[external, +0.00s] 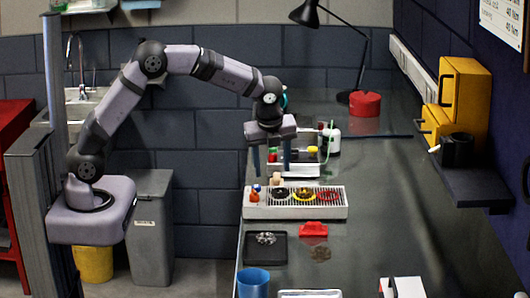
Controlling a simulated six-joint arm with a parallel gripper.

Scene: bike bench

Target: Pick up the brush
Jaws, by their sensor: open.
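My gripper (271,168) is open and empty, its two dark fingers pointing down above the back left part of the bench. I cannot make out for certain which thing is the brush. A small red block-like item (313,230) lies on the bench in front of a white slotted tray (335,213); its shape is too small to identify. My gripper is behind and to the left of this item and higher up, touching nothing that I can see.
The tray holds several small coloured parts and rings. Bottles and a lamp (318,22) stand farther back. The bench's right middle is clear.

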